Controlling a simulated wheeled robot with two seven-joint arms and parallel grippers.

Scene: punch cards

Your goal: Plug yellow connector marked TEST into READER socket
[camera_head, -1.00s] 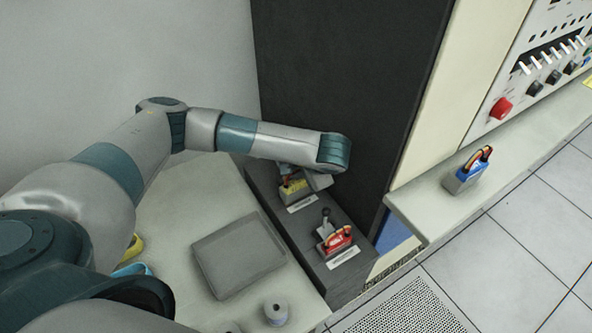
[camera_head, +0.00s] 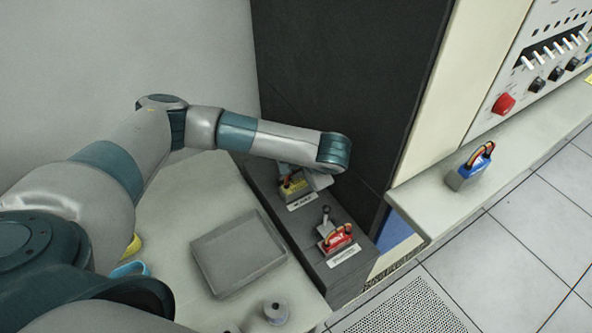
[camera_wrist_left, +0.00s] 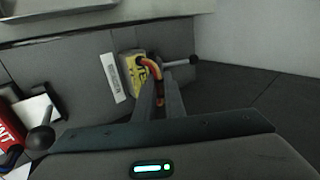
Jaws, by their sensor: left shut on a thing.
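The yellow connector (camera_head: 294,188) with dark lettering sits on the dark box (camera_head: 297,229), beside a white label plate (camera_head: 301,201). In the left wrist view the yellow connector (camera_wrist_left: 131,75) shows its orange-red looped cable. My left gripper (camera_wrist_left: 163,88) is shut on the connector's cable loop; in the head view it is mostly hidden under my wrist. I cannot tell how deep the connector sits, and the socket under it is hidden. My right gripper is not in view.
A red connector (camera_head: 338,241) sits on the same box, close to a black-knobbed lever (camera_head: 326,210). A blue connector (camera_head: 466,175) stands on the ledge at right. A grey tray (camera_head: 238,252) and a small spool (camera_head: 276,312) are on the pale table. A dark cabinet (camera_head: 340,70) rises behind.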

